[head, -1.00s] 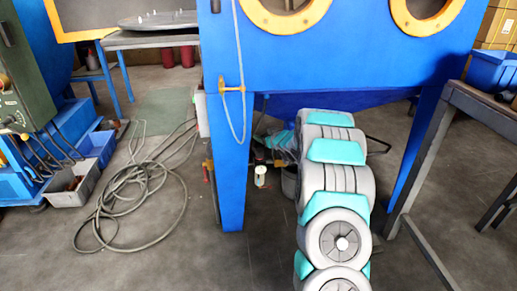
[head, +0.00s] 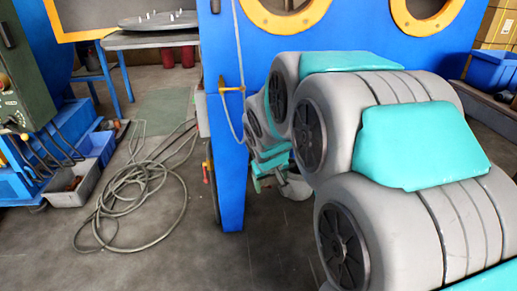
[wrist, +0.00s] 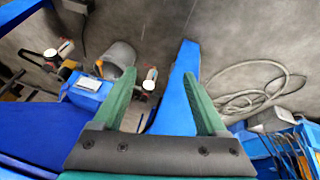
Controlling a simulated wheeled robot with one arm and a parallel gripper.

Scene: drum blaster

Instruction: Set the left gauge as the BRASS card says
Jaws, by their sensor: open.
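My gripper shows in the wrist view (wrist: 157,73) with two green fingers spread wide and nothing between them. In the head view it is small and partly hidden, beside the blue cabinet leg (head: 232,165). In the wrist view a small white-topped fitting (wrist: 150,80) lies between the fingers, nearer the left one. Another pale round fitting (wrist: 50,54) is at upper left. I cannot tell whether either is a gauge. A white card or label (wrist: 90,84) lies on a blue block at left; its writing is too small to read. No card is recognisable as the BRASS one.
The blue leg also runs between the fingers in the wrist view (wrist: 178,105). A grey bucket (wrist: 117,58) stands beyond the left finger. A coiled hose (head: 140,200) lies on the floor at left. My arm covers the right side.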

